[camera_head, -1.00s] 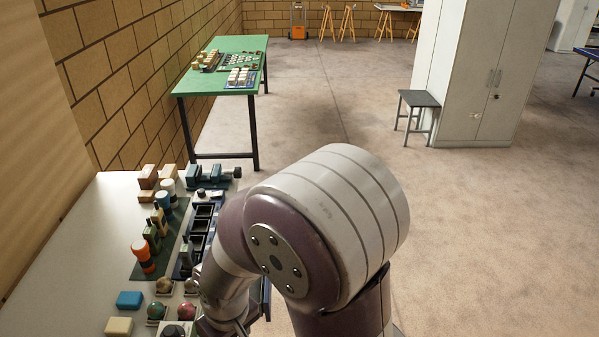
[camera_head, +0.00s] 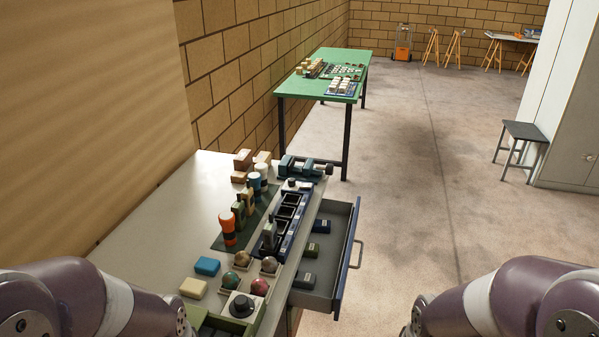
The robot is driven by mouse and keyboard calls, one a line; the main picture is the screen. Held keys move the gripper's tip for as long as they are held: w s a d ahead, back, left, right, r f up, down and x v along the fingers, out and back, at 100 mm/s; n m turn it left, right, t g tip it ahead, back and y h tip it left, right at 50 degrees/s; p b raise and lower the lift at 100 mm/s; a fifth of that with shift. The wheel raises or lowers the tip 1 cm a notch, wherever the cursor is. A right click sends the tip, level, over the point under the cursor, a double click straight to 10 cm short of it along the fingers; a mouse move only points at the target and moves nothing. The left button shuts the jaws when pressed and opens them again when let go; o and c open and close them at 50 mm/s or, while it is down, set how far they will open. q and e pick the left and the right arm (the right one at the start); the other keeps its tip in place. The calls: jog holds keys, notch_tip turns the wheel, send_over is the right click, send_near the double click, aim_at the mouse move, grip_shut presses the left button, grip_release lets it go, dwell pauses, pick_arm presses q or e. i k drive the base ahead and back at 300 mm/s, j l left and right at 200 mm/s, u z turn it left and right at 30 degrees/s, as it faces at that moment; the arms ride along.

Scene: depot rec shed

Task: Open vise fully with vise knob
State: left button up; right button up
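A teal vise (camera_head: 299,166) lies at the far right corner of the near light-topped bench (camera_head: 160,220). A dark knob (camera_head: 328,169) shows at its right end. The vise is small in view, so I cannot tell how far its jaws are apart. My two arms come in at the lower left and lower right corners, well short of the vise. Both grippers are outside the picture.
An open drawer (camera_head: 345,265) with dark blocks juts from the bench's right side. Bottles, a dark tray (camera_head: 283,220), balls and blocks stand on the bench. A green table (camera_head: 320,85) stands beyond, a stool (camera_head: 522,135) at right. The floor between is clear.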

aim_at(328, 170)
jog(key=i+l+u, duration=0.1)
jog(key=u, duration=0.25)
jog(key=i+l+u, duration=0.15)
jog(key=u, duration=0.25)
jog(key=i+l+u, duration=0.1)
jog(key=l, duration=0.25)
jog(key=i+l+u, duration=0.1)
jog(key=i+l, duration=0.15)
jog(key=l, duration=0.15)
jog(key=i+l, duration=0.15)
jog(key=l, duration=0.25)
jog(key=i+l+u, duration=0.15)
jog(key=l, duration=0.2)
jog(key=i+l+u, duration=0.1)
jog(key=l, duration=0.3)
jog(key=i+l+u, duration=0.1)
jog(key=l, duration=0.3)
jog(key=i+l+u, duration=0.1)
jog(key=l, duration=0.35)
jog(key=i+l, duration=0.1)
jog(key=l, duration=0.25)
jog(key=i+l, duration=0.1)
jog(key=l, duration=0.25)
jog(key=i+l, duration=0.1)
jog(key=l, duration=0.25)
